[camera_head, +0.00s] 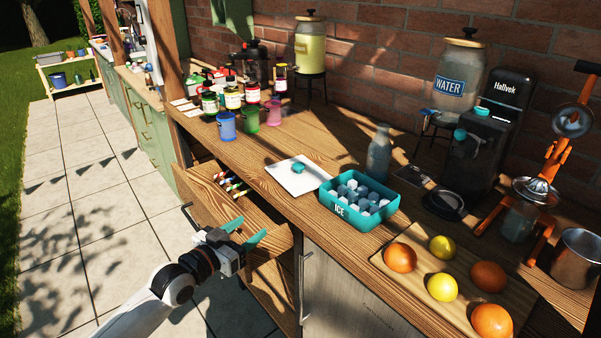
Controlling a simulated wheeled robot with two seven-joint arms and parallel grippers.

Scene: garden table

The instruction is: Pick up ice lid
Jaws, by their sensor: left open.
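The ice lid (290,181) is a white square plate with a teal knob. It lies flat on the wooden counter, just left of the teal ice box (347,221). The ice box is marked ICE, stands open and holds several ice cubes. My left gripper (249,231) has teal fingers spread apart with nothing between them. It is in front of the counter, over the open drawer, to the lower left of the lid and apart from it. My right gripper is not in view.
An open drawer (217,192) with striped straws juts out below the lid. A glass bottle (379,152) stands behind the ice box. Colored cups (227,126) and jars are at the back left. A board (407,278) with citrus fruit is at the right. The counter left of the lid is clear.

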